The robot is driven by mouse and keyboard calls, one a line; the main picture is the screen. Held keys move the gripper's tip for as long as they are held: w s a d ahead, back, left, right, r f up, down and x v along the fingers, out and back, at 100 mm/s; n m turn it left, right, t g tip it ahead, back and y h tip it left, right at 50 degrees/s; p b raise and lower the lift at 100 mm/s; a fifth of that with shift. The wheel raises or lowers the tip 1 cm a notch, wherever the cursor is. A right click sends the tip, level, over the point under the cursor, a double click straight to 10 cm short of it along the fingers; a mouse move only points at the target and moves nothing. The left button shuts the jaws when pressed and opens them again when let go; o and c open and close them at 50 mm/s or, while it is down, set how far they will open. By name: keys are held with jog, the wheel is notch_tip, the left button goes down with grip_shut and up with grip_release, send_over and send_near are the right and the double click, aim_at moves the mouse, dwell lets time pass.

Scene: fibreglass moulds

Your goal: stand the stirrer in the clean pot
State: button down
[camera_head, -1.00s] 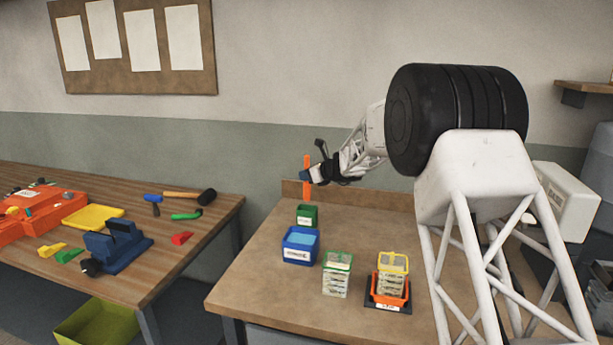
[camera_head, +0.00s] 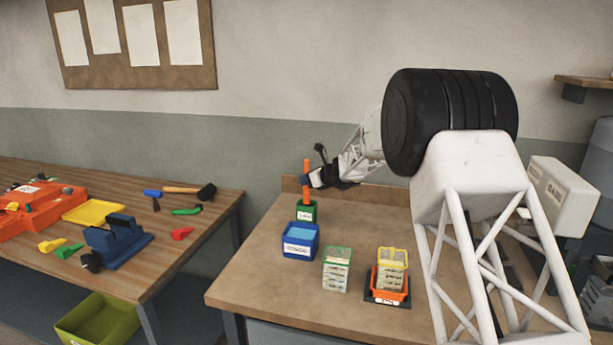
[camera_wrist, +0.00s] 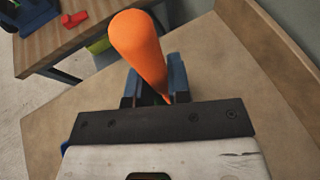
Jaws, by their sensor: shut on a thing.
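The stirrer (camera_head: 307,167) is an orange stick, upright in the head view. My gripper (camera_head: 307,181) is shut on it around its middle. In the wrist view the stirrer's thick orange end (camera_wrist: 140,48) rises between my gripper's dark blue fingers (camera_wrist: 152,88). A small green pot (camera_head: 306,213) with a white label stands directly below, near the back left of the right table. The stirrer's lower end meets the pot's opening in the head view; how deep it is inside, I cannot tell.
A blue tub (camera_head: 298,254) with light blue contents stands just in front of the green pot. A green-rimmed clear box (camera_head: 336,277) and a yellow-rimmed box (camera_head: 393,258) in an orange basket (camera_head: 388,290) stand nearer. The table's right part is mostly bare.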

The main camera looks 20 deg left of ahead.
aim_at(307, 194)
jog(key=shift+f, duration=3.25)
jog(key=shift+f, duration=0.1)
jog(key=c, duration=1)
grip_release()
jog(key=shift+v, duration=3.9)
